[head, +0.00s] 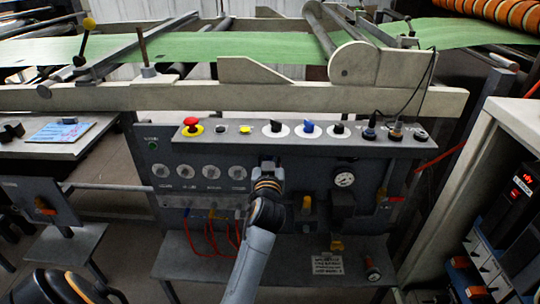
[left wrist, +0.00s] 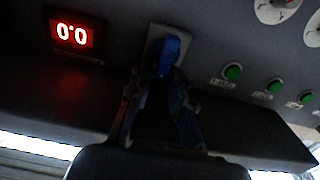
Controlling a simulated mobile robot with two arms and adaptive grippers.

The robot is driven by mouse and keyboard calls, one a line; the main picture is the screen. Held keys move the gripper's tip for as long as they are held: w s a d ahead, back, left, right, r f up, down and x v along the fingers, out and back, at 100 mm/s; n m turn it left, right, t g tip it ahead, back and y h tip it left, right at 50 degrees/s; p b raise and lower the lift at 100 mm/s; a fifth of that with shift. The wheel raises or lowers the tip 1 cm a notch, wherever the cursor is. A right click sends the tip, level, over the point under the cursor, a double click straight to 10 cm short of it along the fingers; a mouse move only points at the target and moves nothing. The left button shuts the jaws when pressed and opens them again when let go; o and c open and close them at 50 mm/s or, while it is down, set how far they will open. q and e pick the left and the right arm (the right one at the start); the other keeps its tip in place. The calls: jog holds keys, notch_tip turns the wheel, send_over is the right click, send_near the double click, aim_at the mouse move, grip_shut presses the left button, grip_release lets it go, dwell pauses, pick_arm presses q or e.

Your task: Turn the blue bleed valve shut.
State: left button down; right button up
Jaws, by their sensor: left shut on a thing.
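The blue bleed valve (left wrist: 165,55) shows in the left wrist view as a blue handle on a pale plate on the dark panel. My left gripper (left wrist: 158,82) has its fingers on either side of the handle and is shut on it. In the head view my left gripper (head: 268,163) is at the front of the grey panel, just below the console ledge, and hides the valve there. The handle's exact angle is hard to tell, as the fingers cover part of it. My right gripper is in neither view.
A lit red display (left wrist: 75,32) is beside the valve, and several green buttons (left wrist: 232,71) are on its other side. The console ledge (head: 360,149) above carries a red emergency button (head: 191,124) and a blue knob (head: 308,126). White dials (head: 237,172) are left of my gripper.

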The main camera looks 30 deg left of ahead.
pick_arm(q)
jog(key=shift+f, duration=0.35)
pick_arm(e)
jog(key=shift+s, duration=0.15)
